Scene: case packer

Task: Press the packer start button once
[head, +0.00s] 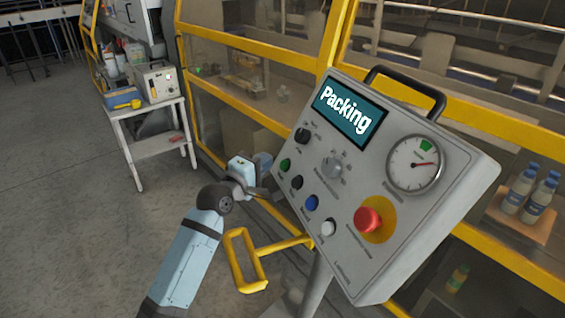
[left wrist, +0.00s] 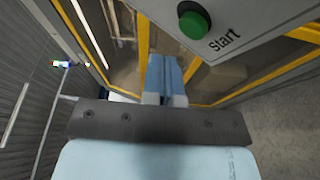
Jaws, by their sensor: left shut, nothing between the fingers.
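The tilted grey control panel (head: 385,190) shows "Packing" on its screen (head: 348,112). The green start button (head: 285,165) is at its left edge. In the left wrist view, the green button (left wrist: 194,22) sits beside the word "start". My left gripper (head: 267,164) is just left of the panel, close to the green button. In the left wrist view its fingers (left wrist: 165,70) are together and empty, with the button beyond and slightly right of their tips. I see a gap there and no contact. My right gripper is in neither view.
Black, blue and white buttons, a dial and a red emergency stop (head: 368,219) share the panel. A yellow bracket (head: 245,262) sticks out low on its left. Behind stands the yellow-framed machine (head: 265,48). A white side table (head: 150,110) is far left; open floor lies between.

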